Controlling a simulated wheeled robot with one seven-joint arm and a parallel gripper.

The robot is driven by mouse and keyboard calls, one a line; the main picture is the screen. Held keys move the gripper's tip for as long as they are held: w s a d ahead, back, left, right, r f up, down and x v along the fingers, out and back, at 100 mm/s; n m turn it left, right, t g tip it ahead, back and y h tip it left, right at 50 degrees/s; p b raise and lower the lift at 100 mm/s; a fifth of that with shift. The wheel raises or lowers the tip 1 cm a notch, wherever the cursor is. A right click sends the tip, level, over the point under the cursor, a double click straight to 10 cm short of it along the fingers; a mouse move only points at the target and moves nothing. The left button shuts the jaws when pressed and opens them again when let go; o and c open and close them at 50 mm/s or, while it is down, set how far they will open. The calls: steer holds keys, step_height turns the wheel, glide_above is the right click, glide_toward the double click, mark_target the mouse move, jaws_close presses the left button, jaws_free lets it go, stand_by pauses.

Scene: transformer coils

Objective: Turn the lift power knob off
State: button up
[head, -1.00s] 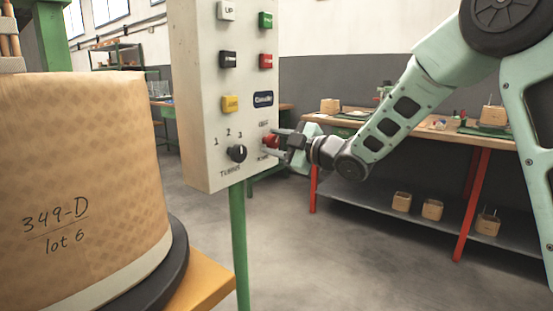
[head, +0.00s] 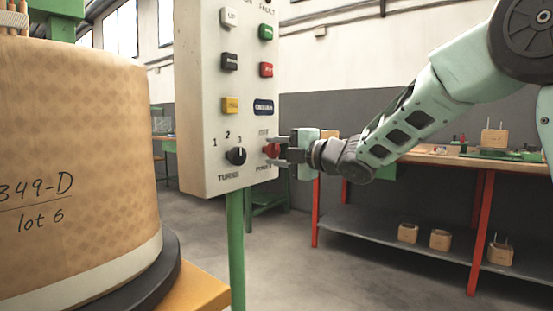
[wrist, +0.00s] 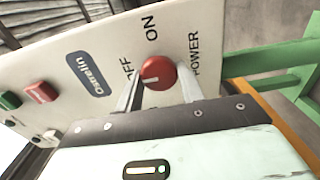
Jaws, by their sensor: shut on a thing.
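The red power knob (head: 271,151) is at the lower right of the light control panel (head: 205,165) in the head view. In the wrist view the knob (wrist: 158,72) sits among the words ON, OFF and POWER. The white line on its face lies roughly sideways, its outer end toward the left, where OFF is printed. My gripper (head: 279,152) comes from the right and is shut on the knob. In the wrist view one finger of my gripper (wrist: 160,82) is on each side of the knob.
A black turns knob (head: 236,156) and several push buttons are on the same panel. A large wrapped coil (head: 75,150) stands close at the left. A workbench (head: 440,155) with red legs stands behind my arm at the right. Open floor lies below the panel.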

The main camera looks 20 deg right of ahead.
steer(key=shift+f, duration=0.1)
stand_by(0.3)
steer(key=o, duration=1)
steer(key=shift+s+d, duration=0.1)
steer(key=p+v, duration=0.2)
steer(key=v, duration=1.5)
steer(key=shift+s+p, duration=0.1)
steer(key=shift+p, duration=0.2)
